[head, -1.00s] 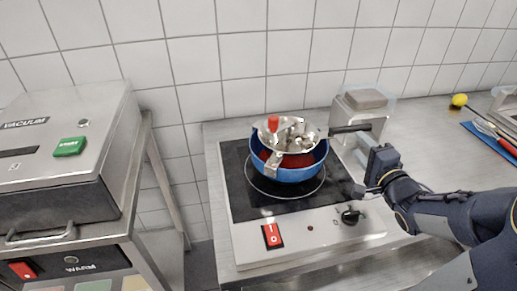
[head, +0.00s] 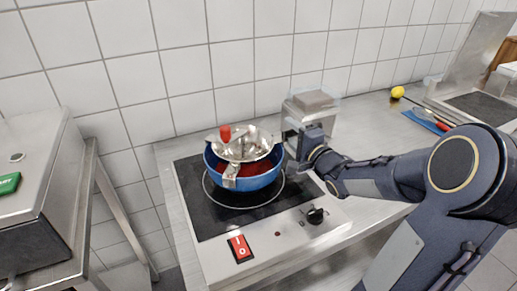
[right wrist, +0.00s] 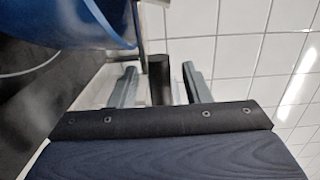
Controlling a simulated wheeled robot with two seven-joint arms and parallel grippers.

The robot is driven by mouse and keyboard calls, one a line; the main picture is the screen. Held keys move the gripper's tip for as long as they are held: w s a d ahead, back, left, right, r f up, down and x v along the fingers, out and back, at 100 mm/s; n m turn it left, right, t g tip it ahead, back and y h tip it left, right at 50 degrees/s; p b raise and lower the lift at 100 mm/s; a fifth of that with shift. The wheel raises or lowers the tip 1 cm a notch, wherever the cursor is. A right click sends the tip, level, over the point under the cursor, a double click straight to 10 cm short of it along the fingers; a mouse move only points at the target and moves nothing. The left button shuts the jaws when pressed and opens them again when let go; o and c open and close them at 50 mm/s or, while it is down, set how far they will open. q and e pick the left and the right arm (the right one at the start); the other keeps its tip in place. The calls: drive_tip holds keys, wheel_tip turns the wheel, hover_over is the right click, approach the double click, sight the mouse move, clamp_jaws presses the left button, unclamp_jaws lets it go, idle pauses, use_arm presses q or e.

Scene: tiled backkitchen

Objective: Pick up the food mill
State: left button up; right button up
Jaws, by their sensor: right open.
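The food mill (head: 258,146) is a steel bowl with a red crank knob. It sits on top of a blue pot (head: 262,181) on the hob. My right gripper (head: 301,146) is just right of the mill, where it hides the mill's dark handle in the head view. In the right wrist view its two fingers (right wrist: 159,86) are apart, with the dark handle (right wrist: 159,78) between them and gaps on both sides. The blue pot also shows in the right wrist view (right wrist: 75,20). My left gripper is out of view.
The black hob (head: 210,216) has a red switch (head: 240,247) and a black knob (head: 315,215) in front. A metal container (head: 317,105) stands close behind my right gripper. A lemon (head: 397,92) lies farther right on the steel counter. A vacuum machine (head: 40,185) stands at left.

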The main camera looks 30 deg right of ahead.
clamp_jaws()
drive_tip(key=shift+r, duration=0.15)
